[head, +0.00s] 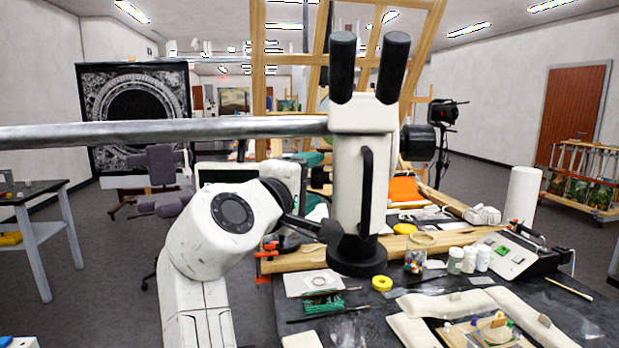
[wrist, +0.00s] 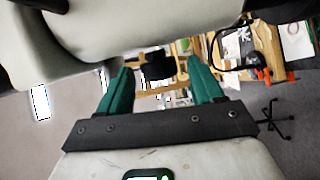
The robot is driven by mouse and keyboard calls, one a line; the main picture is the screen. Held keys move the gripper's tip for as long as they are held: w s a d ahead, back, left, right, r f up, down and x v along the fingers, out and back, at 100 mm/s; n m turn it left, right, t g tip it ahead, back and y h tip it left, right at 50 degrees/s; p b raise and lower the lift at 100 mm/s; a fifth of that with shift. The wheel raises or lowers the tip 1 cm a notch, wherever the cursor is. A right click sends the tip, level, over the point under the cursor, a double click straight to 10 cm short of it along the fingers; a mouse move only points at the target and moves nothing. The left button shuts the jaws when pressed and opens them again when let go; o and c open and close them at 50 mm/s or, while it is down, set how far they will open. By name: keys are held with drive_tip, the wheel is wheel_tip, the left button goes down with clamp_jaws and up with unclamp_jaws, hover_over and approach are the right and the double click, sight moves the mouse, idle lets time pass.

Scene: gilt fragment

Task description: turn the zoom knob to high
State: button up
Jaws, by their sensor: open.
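The white microscope head (head: 362,150) has black eyepieces on top and hangs from a grey boom. It also shows along the top of the wrist view (wrist: 110,40). A black zoom knob (head: 418,142) sticks out on its right side. Another black knob (head: 320,177) shows at its left side, partly hidden. My gripper (head: 316,182) is left of the microscope, its green fingers above and below that left knob. In the wrist view my gripper (wrist: 160,68) is open, with a black knob (wrist: 157,63) at its fingertips; I cannot tell whether they touch it.
The grey boom (head: 160,131) crosses above my arm. The dark workbench (head: 440,285) below is crowded with jars, tape, tools and a padded frame (head: 420,318). A wooden easel (head: 420,60) stands behind. An office chair (head: 165,180) and a side table (head: 35,205) are at left.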

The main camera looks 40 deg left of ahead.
drive_tip(key=c, duration=1)
drive_tip(key=shift+f, duration=0.15)
drive_tip(key=shift+c, duration=0.2)
drive_tip(key=shift+f+b, duration=0.1)
drive_tip(key=shift+b, duration=0.3)
